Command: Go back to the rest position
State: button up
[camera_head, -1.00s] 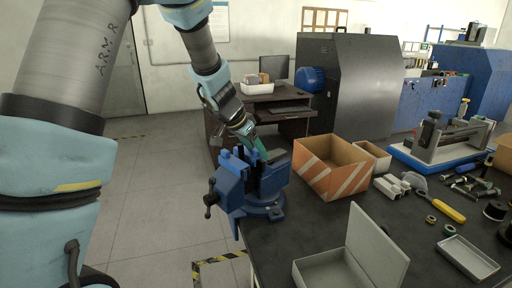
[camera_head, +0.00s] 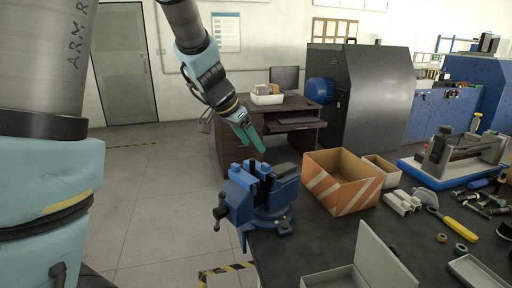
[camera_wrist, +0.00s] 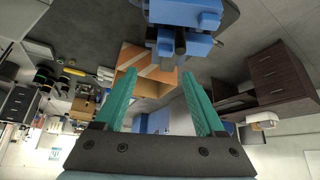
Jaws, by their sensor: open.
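My gripper (camera_head: 251,141) has teal fingers and hangs in the air just above and a little left of the blue vise (camera_head: 262,200) in the head view. In the wrist view my gripper (camera_wrist: 158,100) shows its two fingers apart with nothing between them. The vise (camera_wrist: 186,20) is ahead of the fingertips there, at the top of the picture, not touching them. A dark upright piece (camera_head: 254,167) stands between the vise jaws.
An orange-striped cardboard box (camera_head: 342,181) stands right of the vise on the dark bench. An open grey case (camera_head: 370,262) lies in front. A testing machine (camera_head: 460,155) and hand tools are at the right. A desk (camera_head: 228,139) is behind. The floor at left is free.

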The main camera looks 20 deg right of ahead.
jog(key=shift+r, duration=0.15)
jog(key=w+a+r+n+t, duration=0.1)
jog(key=w+a+n+t, duration=0.3)
jog(key=w+a, duration=0.35)
jog(key=s+a+f+n+t+y, duration=0.15)
jog(key=a+n+y, duration=0.3)
jog(key=a, duration=0.85)
jog(key=s+a+f+n+g, duration=0.2)
jog(key=s+a, duration=0.3)
jog(key=s, duration=0.3)
jog(key=s+a+f+n+g+y, duration=0.1)
jog(key=s+a+f+n+g, duration=0.2)
jog(key=s, duration=0.4)
jog(key=shift+s+a+f+g, duration=0.45)
jog(key=shift+a+f, duration=0.4)
jog(key=shift+a, duration=0.4)
jog(key=shift+o, duration=0.3)
jog(key=shift+w, duration=0.1)
